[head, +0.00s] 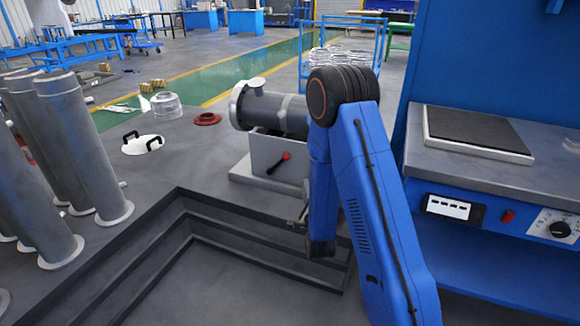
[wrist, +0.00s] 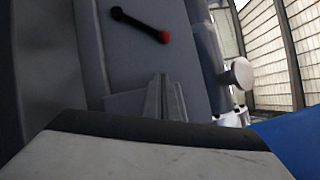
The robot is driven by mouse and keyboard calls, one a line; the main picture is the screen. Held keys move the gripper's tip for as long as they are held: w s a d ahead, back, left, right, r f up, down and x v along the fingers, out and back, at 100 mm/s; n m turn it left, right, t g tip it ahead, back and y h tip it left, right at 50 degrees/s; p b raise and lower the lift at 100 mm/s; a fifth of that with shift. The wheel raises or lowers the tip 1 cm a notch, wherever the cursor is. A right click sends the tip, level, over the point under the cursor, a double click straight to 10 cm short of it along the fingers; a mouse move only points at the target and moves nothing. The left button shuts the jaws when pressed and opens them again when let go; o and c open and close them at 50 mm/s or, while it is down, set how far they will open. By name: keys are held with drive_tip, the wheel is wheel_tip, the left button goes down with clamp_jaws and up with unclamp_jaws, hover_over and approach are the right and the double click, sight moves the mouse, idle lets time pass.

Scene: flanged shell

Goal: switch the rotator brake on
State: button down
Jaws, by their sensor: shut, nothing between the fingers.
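The brake lever (head: 278,163), black with a red knob, is on the front face of the grey rotator box (head: 258,153). In the head view it slants, with its knob up to the right. The lever also shows in the wrist view (wrist: 138,24), near the top. A grey flanged shell (head: 275,112) lies on top of the box. My gripper (head: 303,216) is low in front of the box, partly hidden by my blue arm. In the wrist view its closed fingers (wrist: 165,85) point toward the box face. They are empty and apart from the lever.
A stepped dark pit edge (head: 185,205) runs in front of the box. Several grey pipes (head: 75,140) stand at left. A blue workbench (head: 500,165) with a control panel is at right. A white lid with black handles (head: 142,144) and a red ring (head: 207,119) lie behind.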

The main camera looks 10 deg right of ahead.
sight(280, 163)
drive_tip(key=shift+s+a+f+m+t, duration=0.2)
drive_tip(key=shift+a+f+m+t, duration=0.15)
drive_tip(key=shift+f, duration=0.2)
drive_tip(key=shift+s+a+f+m+t, duration=0.2)
drive_tip(key=shift+f+m+t, duration=0.15)
drive_tip(key=shift+f, duration=0.15)
drive_tip(key=shift+w, duration=0.1)
drive_tip(key=a+r+x, duration=0.1)
drive_tip(key=a+x, duration=0.1)
drive_tip(key=x, duration=1)
drive_tip(key=shift+w+a+r, duration=0.2)
drive_tip(key=shift+w+a, duration=0.05)
drive_tip(key=shift+w, duration=0.1)
drive_tip(key=shift+r, duration=0.1)
